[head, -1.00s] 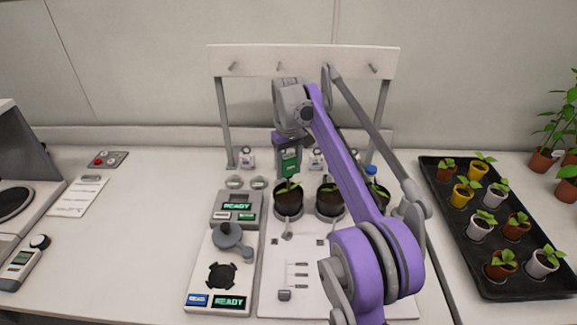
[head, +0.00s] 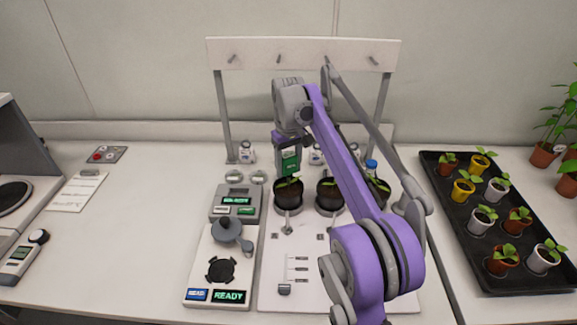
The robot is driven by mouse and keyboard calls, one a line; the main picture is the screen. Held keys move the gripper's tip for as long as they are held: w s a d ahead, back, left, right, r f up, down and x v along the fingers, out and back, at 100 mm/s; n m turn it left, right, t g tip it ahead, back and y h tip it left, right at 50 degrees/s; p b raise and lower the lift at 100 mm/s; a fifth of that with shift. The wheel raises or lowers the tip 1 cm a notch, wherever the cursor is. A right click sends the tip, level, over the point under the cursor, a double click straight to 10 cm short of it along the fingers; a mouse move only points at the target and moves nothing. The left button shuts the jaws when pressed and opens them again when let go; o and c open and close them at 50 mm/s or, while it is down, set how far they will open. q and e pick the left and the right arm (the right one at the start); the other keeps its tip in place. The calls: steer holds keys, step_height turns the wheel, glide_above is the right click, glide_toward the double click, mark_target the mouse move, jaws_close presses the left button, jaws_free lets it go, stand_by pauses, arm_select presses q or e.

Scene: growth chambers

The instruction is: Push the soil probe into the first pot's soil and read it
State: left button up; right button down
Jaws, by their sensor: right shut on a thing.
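My right gripper (head: 287,137) is shut on the soil probe (head: 289,158), a grey handheld body with a green lit display, held upright. The probe stands directly over the first pot (head: 289,197), the dark leftmost pot of the row, which has a small green seedling. The probe's lower end meets the leaves and soil area; I cannot tell how deep its tip is. The display's text is too small to read. My left gripper is not in view.
More seedling pots (head: 329,197) stand to the right, partly behind my right arm. A grey box with a lit display (head: 236,201) and a device showing READY (head: 229,296) stand left. A black tray (head: 465,250) of seedlings lies far right. The left bench is mostly clear.

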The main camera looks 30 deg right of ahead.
steer(key=shift+c, duration=0.6)
jaws_free()
steer(key=shift+r, duration=0.1)
step_height(320, 180, up, 11)
steer(key=p, duration=0.3)
steer(key=shift+f, duration=0.2)
